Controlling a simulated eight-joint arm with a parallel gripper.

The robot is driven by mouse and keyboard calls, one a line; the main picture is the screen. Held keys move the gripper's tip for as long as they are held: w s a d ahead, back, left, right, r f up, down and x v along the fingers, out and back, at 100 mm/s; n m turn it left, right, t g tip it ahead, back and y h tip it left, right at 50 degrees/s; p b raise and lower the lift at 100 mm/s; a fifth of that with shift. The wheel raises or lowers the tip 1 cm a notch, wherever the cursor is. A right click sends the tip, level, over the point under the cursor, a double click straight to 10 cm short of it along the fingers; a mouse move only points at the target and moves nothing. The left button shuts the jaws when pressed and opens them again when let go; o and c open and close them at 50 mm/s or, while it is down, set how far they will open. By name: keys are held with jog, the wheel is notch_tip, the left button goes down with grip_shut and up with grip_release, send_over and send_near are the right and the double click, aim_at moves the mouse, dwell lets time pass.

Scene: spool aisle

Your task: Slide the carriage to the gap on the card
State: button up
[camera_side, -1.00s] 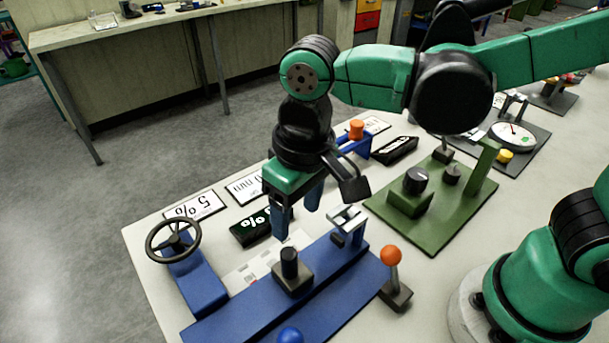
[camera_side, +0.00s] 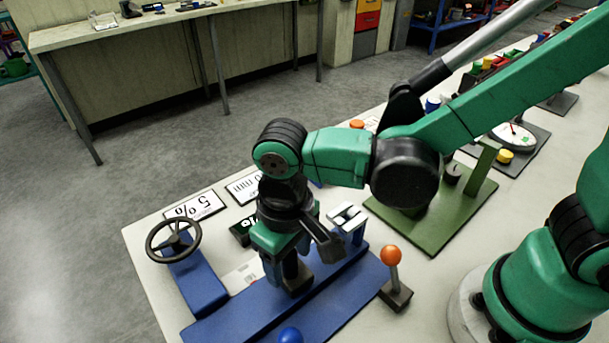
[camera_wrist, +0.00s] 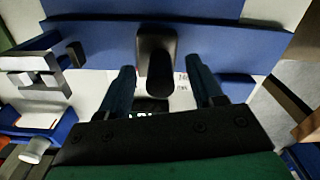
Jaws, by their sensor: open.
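The carriage (camera_side: 298,286) is a dark block with a black upright knob, sitting on the long blue rail (camera_side: 240,318). In the wrist view the carriage's knob (camera_wrist: 161,70) stands between my two fingers, with a gap on each side. My gripper (camera_side: 285,262) is open and points down over the carriage; it also shows in the wrist view (camera_wrist: 160,85). The side view partly hides the knob behind my fingers.
A white jaw piece (camera_side: 347,217) stands on the blue rail's right end. A handwheel (camera_side: 173,240) is at left, an orange-knobbed lever (camera_side: 391,256) at right, and a blue knob (camera_side: 290,335) in front. A dark display (camera_side: 240,232) and a green fixture (camera_side: 440,222) stand nearby.

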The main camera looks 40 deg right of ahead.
grip_shut()
dwell(1.3)
